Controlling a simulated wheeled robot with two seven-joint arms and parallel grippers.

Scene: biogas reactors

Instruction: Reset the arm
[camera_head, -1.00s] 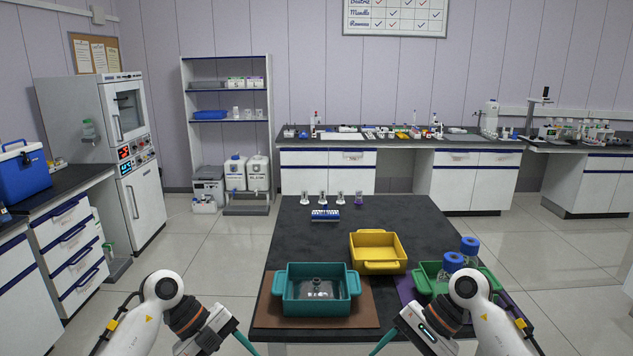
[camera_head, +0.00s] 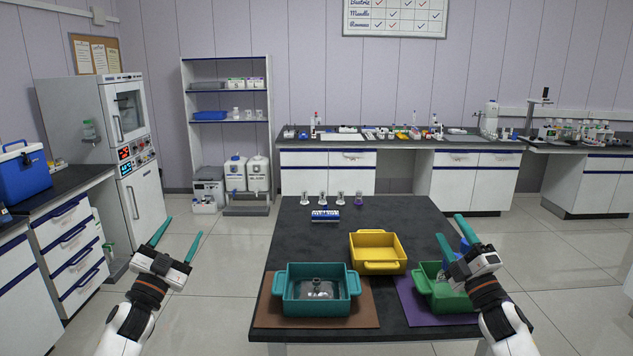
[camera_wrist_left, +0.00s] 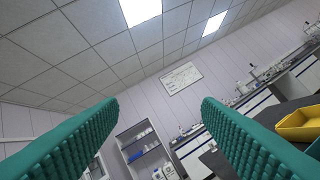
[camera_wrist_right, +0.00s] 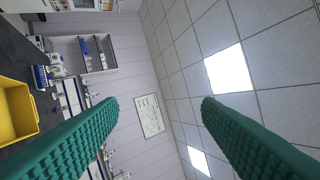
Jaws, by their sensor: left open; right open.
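My left gripper (camera_head: 176,241) is raised to the left of the black table, its teal fingers open and pointing up with nothing between them. In the left wrist view its fingers (camera_wrist_left: 160,115) are spread, with ceiling and wall behind. My right gripper (camera_head: 452,232) is raised at the table's right side, open and empty, in front of the green bin (camera_head: 436,294) and partly hiding it and the blue-capped bottles. In the right wrist view its fingers (camera_wrist_right: 160,115) are spread against wall and ceiling.
The black table (camera_head: 310,245) holds a teal bin (camera_head: 320,307) on a brown mat, a yellow bin (camera_head: 380,268), a blue rack (camera_head: 325,215) and several small vessels at the back. The green bin sits on a purple mat (camera_head: 409,297). Floor left of the table is clear.

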